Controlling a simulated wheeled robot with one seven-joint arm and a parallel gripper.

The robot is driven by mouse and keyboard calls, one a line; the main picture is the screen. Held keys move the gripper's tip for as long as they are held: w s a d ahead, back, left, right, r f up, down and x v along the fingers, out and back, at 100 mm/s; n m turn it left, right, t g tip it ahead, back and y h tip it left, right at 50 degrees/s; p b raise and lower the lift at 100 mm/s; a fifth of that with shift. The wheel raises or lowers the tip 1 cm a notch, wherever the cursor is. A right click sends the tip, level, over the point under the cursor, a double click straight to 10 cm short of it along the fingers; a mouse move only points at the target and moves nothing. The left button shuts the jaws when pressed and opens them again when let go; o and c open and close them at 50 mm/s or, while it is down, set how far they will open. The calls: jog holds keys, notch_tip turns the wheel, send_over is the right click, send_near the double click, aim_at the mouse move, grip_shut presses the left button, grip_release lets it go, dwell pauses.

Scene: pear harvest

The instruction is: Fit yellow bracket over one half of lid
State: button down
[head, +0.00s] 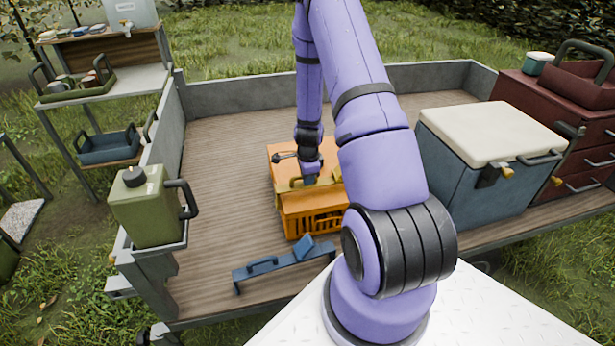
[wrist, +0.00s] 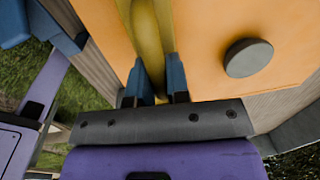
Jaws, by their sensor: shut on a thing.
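An orange crate (head: 298,222) with an orange lid (head: 277,150) stands on the wooden bed under my arm. The lid also shows in the wrist view (wrist: 208,30), with a round grey knob (wrist: 248,58) right of my fingers. My gripper (head: 309,180) points down over the crate. In the wrist view my gripper (wrist: 156,88) has its two blue fingers shut on the yellow bracket (wrist: 148,40). The bracket lies across the lid, orange on both sides of it. It also shows in the head view (head: 290,185). I cannot tell whether it is fully seated.
A blue bracket (head: 283,263) with a handle lies on the bed in front of the crate. A blue cooler (head: 470,185) with a cream lid stands right. A green canister (head: 147,212) sits at the left edge. The bed's left and back are clear.

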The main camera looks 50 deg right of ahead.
jog(key=shift+f, duration=1.8)
dwell(0.4)
jog(key=c, duration=1)
grip_release()
jog(key=shift+r, duration=0.1)
jog(key=r, duration=0.7)
jog(key=s+r, duration=0.1)
jog(key=r, duration=0.2)
jog(key=shift+a+r, duration=0.3)
